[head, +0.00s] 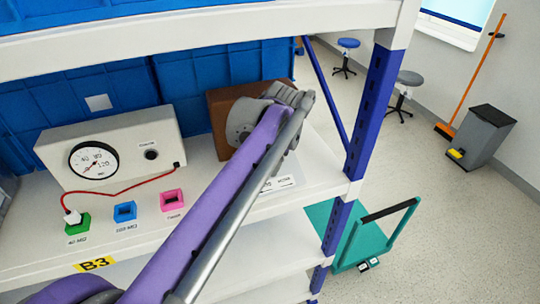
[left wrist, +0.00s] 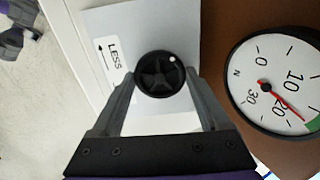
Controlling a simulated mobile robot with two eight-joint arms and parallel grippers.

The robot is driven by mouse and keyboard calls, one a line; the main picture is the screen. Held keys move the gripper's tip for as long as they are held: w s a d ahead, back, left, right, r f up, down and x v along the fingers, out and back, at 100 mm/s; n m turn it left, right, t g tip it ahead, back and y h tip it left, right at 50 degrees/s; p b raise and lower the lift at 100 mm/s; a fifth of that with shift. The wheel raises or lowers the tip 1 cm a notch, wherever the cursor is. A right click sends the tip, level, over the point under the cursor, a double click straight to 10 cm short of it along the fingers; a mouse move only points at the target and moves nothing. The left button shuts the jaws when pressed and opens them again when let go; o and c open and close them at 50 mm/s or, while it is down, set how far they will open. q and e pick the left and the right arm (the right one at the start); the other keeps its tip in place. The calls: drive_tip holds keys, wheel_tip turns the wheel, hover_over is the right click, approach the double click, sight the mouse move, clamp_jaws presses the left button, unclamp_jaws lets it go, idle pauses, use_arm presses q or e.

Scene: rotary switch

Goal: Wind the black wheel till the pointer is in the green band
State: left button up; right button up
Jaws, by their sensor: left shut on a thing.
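The black wheel (left wrist: 155,74) with a white dot on its rim shows in the left wrist view on a light plate, beside a label reading LESS with an arrow. My left gripper (left wrist: 160,88) is shut on it, one finger on each side. The round dial (left wrist: 275,75) to its right has a red pointer (left wrist: 288,108) near 20. The pointer's tip is close to the edge of the green band (left wrist: 314,124), which the picture edge partly cuts off. In the head view my left gripper (head: 290,98) is at the brown box (head: 219,110) and hides its front.
A white box (head: 112,148) with another gauge stands to the left. Its red cable (head: 120,189) runs to a green socket (head: 77,223); blue (head: 124,212) and pink (head: 172,200) sockets stand nearby. Blue crates (head: 105,87) are behind; a shelf post (head: 371,110) is at right.

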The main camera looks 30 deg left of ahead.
use_arm(q)
drive_tip(key=shift+m, duration=0.8)
drive_tip(key=o, duration=1.2)
drive_tip(key=shift+o, duration=0.2)
drive_tip(key=v, duration=0.7)
drive_tip(key=shift+r+p, duration=0.3)
drive_tip(key=shift+p, duration=0.05)
drive_tip(key=shift+s+d+f, duration=0.1)
